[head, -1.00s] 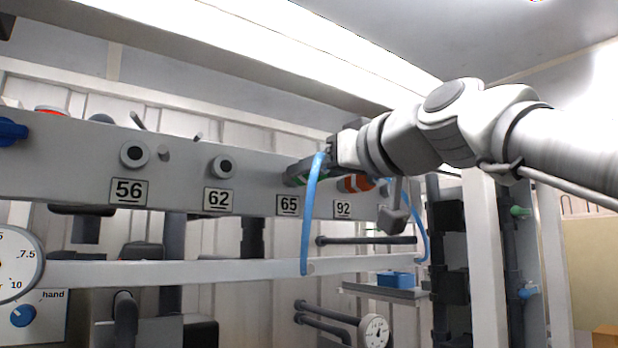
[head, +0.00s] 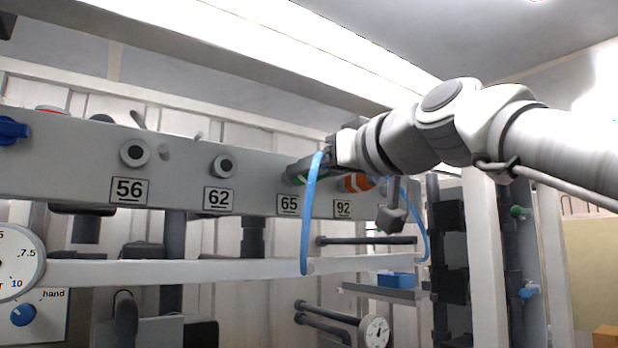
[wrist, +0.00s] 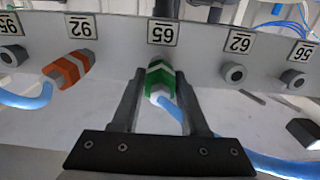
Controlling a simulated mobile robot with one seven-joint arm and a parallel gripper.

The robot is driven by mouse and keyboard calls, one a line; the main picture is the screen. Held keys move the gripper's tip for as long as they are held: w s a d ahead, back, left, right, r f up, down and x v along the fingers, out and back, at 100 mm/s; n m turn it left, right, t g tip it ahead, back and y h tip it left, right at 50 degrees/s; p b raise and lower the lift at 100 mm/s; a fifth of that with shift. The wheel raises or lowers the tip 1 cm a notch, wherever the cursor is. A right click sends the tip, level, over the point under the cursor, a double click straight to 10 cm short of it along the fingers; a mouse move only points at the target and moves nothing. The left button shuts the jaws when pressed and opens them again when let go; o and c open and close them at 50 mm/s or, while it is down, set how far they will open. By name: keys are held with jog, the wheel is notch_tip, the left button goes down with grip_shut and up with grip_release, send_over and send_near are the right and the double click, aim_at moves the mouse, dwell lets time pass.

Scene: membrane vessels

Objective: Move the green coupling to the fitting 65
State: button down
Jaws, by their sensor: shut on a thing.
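The green coupling (wrist: 160,80) has a white band and a blue hose. In the wrist view it sits between the two fingers of my gripper (wrist: 162,82), on the panel just by the label 65 (wrist: 163,33). In the head view only a bit of the green coupling (head: 314,178) shows beside my gripper (head: 305,172), above the label 65 (head: 289,204). My gripper is shut on the coupling. Fitting 65 itself is hidden behind the coupling, so I cannot tell whether it is fully seated.
An orange coupling (wrist: 68,68) with a blue hose sits at 92, beside my gripper. Bare fittings 62 (head: 223,166) and 56 (head: 134,153) are on the other side. The blue hose (head: 309,220) hangs from the green coupling in front of the rail (head: 200,270).

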jog(key=shift+w+a, duration=0.25)
jog(key=shift+w, duration=0.1)
jog(key=shift+c, duration=1.7)
grip_release()
jog(key=shift+d, duration=0.1)
jog(key=b+v, duration=0.3)
jog(key=v, duration=1.4)
jog(key=shift+b, duration=0.4)
jog(key=shift+s, duration=0.1)
